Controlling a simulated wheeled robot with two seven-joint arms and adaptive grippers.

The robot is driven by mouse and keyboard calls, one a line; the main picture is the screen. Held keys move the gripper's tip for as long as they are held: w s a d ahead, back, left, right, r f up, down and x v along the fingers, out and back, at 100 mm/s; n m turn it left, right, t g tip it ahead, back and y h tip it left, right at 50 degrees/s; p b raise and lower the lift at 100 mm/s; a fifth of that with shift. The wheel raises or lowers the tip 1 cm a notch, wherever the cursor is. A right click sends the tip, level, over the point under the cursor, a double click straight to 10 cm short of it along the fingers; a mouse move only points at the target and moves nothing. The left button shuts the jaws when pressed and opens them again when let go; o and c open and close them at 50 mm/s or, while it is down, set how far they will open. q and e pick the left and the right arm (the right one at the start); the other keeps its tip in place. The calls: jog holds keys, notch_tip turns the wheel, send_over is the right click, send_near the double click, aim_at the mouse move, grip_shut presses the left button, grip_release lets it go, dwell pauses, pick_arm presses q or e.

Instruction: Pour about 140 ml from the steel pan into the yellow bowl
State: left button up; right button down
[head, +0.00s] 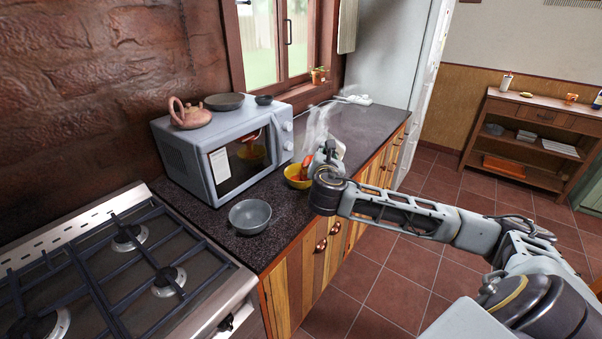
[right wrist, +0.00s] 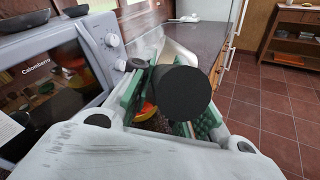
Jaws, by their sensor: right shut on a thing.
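The yellow bowl (head: 291,171) stands on the dark counter just right of the microwave. My right gripper (head: 325,168) is beside and above it, at the counter's front edge. In the right wrist view my right gripper (right wrist: 172,108) has its green pads shut on the black handle (right wrist: 182,94) of the steel pan. The pan's body is mostly hidden behind the gripper and handle. Orange-red colour shows at the bowl, by the gripper; I cannot tell whether liquid is flowing. Pale steam rises above. My left gripper is not in view.
The microwave (head: 222,150) stands close left of the bowl, with a teapot (head: 190,116) and dark dishes on top. A grey bowl (head: 250,215) sits nearer on the counter, beside the gas stove (head: 125,265). A white power strip (head: 352,99) lies at the back.

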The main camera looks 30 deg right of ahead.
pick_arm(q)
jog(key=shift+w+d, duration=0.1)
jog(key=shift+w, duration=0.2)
pick_arm(e)
jog(key=shift+d+r, duration=0.15)
jog(key=shift+d, duration=0.2)
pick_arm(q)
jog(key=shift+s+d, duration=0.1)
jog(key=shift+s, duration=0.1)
pick_arm(e)
jog(key=shift+w+a+n, duration=0.15)
jog(key=shift+a+n, duration=0.1)
jog(key=shift+n, duration=0.25)
dwell(0.3)
jog(key=shift+d, duration=0.1)
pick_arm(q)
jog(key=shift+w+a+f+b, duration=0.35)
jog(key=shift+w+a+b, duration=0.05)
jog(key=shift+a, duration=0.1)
pick_arm(e)
jog(key=s+d+m, duration=0.2)
jog(key=d, duration=0.1)
jog(key=shift+s+d+m, duration=0.2)
jog(key=shift+m, duration=0.2)
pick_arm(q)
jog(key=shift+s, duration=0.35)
pick_arm(e)
jog(key=shift+s+d+f, duration=0.1)
jog(key=shift+f, duration=0.15)
